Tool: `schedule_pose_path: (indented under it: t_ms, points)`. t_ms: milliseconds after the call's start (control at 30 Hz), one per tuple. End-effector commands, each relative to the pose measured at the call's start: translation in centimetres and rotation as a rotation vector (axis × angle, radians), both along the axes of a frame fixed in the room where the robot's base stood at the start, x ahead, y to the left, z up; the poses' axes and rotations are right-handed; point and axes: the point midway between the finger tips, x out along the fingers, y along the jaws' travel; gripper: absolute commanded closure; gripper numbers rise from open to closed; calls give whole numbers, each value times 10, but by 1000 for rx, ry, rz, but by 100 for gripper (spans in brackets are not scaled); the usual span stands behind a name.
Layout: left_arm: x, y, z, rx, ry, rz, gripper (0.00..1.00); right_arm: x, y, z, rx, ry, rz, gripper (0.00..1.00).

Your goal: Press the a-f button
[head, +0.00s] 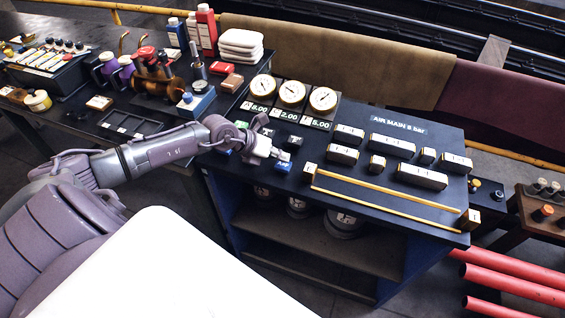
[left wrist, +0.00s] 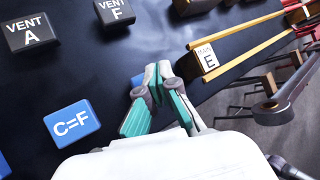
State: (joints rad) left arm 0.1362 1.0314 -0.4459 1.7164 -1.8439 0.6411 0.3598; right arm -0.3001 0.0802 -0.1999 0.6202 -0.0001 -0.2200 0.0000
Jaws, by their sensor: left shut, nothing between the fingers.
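The left wrist view shows a blue button marked C=F (left wrist: 72,122). To its right another blue button (left wrist: 140,93) is mostly covered by my fingers, so its label is hidden. No button reading a-f is legible. My left gripper (left wrist: 158,80) is shut and empty, with its tips over or at the covered button; I cannot tell whether they touch it. In the head view my left gripper (head: 283,156) is above the front-left part of the black panel, near a blue button (head: 283,167). My right gripper is not in view.
Dark buttons VENT A (left wrist: 31,32) and VENT F (left wrist: 115,13) lie behind. Three gauges (head: 292,92) stand at the panel's back, and several labelled blocks (head: 393,146) lie right.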

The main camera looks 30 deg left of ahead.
Motion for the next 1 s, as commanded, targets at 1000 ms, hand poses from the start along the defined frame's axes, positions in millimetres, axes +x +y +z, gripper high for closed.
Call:
schedule_pose_path:
  t_ms: [1000]
  points:
    - [0, 0, -9, 0, 0, 0, 100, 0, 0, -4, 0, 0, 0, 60]
